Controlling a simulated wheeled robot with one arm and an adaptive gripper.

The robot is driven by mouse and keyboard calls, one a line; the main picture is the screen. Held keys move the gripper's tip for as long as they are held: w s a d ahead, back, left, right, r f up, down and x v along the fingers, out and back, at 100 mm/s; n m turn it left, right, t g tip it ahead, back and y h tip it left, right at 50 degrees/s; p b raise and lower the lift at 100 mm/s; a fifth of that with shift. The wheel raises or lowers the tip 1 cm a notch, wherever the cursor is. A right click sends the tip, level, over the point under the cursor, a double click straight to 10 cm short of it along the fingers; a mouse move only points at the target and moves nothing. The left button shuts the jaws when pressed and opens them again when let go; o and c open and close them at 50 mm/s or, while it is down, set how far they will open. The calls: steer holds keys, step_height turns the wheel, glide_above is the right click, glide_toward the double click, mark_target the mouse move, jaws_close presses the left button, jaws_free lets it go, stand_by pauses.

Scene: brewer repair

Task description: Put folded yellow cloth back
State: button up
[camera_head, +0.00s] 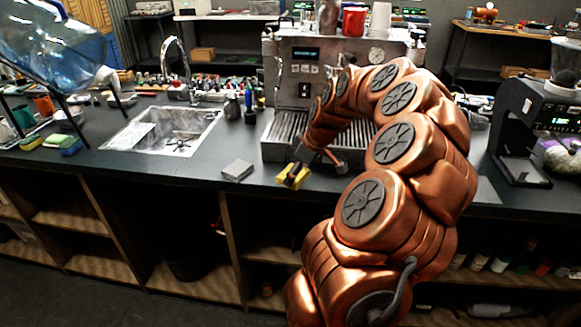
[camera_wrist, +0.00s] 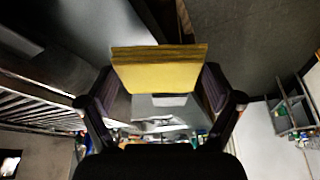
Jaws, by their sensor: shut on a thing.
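The folded yellow cloth (camera_head: 300,181) is at the front edge of the dark counter, in front of the espresso machine. In the wrist view the cloth (camera_wrist: 160,75) is a flat yellow slab between the two dark fingers. My gripper (camera_head: 293,174) is shut on it; the gripper (camera_wrist: 158,88) shows one finger at each side of the cloth. In the head view the fingers partly cover the cloth, and I cannot tell whether it touches the counter.
A grey block (camera_head: 238,170) lies on the counter just left of the cloth. The espresso machine (camera_head: 290,75) stands behind my arm, and the sink (camera_head: 118,140) is to the left. A grinder (camera_head: 520,125) stands right. Open shelves (camera_head: 185,215) lie below the counter edge.

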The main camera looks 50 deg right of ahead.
mark_target(291, 163)
steer(key=w+d, duration=0.1)
steer(key=w+d+p, duration=0.1)
steer(key=w, duration=0.3)
steer(key=shift+d+f+p, duration=0.2)
steer(key=shift+d+p, duration=0.2)
steer(key=shift+w+d+f, duration=0.15)
steer(key=shift+w, duration=0.2)
steer(key=shift+f+p, duration=1)
steer(key=shift+f, duration=0.75)
steer(key=shift+f+b, duration=0.25)
steer(key=shift+b, duration=0.05)
steer(key=o, duration=0.8)
steer(key=shift+r, duration=0.1)
steer(key=shift+r, duration=0.15)
